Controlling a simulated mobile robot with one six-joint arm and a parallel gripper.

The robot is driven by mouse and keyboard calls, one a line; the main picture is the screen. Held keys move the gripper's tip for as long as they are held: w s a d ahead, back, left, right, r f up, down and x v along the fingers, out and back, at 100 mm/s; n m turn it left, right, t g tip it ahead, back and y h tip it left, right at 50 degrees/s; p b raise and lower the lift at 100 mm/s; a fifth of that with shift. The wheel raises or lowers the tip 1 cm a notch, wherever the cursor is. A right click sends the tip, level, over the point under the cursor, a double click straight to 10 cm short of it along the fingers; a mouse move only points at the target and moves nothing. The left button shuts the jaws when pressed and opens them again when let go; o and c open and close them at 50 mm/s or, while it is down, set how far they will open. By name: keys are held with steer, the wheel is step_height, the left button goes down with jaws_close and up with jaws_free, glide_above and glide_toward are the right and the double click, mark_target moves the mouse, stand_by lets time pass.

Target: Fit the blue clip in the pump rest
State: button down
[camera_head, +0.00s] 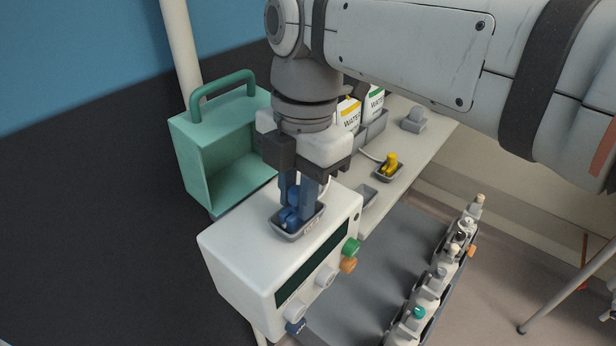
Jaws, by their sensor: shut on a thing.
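My gripper (297,203) points straight down over the top of the white pump (237,246). It is shut on the blue clip (286,216), whose lower part shows between and below the fingers. The pump rest (290,236) is a shallow grey tray on the pump's top. The clip is inside the rest's outline in this view; whether it touches the rest's floor I cannot tell. The fingers hide part of the clip and the back of the rest.
A yellow clip (391,161) sits in a grey rest on the pale shelf (425,140), near water packs (348,113). A green open box (184,150) stands left behind the pump. Knobs (349,248) line the pump's front. Several small fittings stand in a grey rack at right.

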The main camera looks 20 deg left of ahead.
steer(key=c, duration=0.7)
jaws_free()
steer(key=shift+w+d+r+p, duration=0.1)
steer(key=shift+w+r+p, duration=0.1)
steer(key=shift+r+p, duration=1.8)
steer(key=shift+w+d+r+p, duration=0.1)
steer(key=shift+w+r+p, duration=0.1)
steer(key=shift+r+p, duration=1.7)
steer(key=shift+r+b, duration=0.3)
steer(key=shift+b, duration=0.1)
